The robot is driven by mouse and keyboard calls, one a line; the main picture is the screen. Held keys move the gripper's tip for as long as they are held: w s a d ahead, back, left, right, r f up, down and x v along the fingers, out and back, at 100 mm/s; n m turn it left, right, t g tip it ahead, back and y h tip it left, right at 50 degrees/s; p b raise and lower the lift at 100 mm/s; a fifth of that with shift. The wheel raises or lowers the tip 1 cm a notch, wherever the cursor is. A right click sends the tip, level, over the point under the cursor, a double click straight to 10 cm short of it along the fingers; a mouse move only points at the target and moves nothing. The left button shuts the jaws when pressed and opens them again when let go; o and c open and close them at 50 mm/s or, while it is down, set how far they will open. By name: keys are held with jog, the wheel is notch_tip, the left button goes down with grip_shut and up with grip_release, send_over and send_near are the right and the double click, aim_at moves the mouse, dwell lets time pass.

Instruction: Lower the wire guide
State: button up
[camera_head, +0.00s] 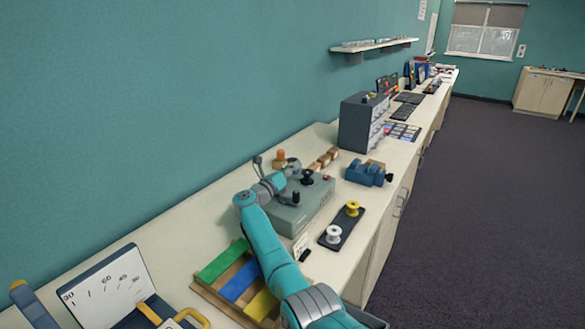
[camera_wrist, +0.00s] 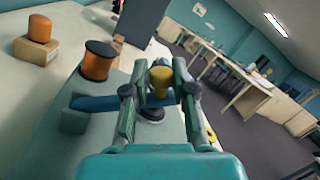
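A grey machine box (camera_head: 287,221) stands on the bench in the head view, with a black knob on top. A yellow knob (camera_wrist: 161,82) is seen between my fingers, above a dark round base. My gripper (camera_wrist: 160,72) has its fingers apart, one on each side of the yellow knob; contact is not clear. It is over the box in the head view (camera_head: 290,187). An orange spool with a black top (camera_wrist: 98,60) stands beside the bar.
An orange piece on a wooden block (camera_wrist: 37,42) stands behind the box. A black tray with a yellow and a white spool (camera_head: 342,227) lies in front. A blue vise (camera_head: 368,173) is to the right. A wooden rack with coloured bars (camera_head: 207,291) lies nearer.

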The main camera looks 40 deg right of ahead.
jog(key=shift+r, duration=0.1)
notch_tip(320, 180, up, 10)
jog(key=shift+f, duration=0.1)
dwell(0.6)
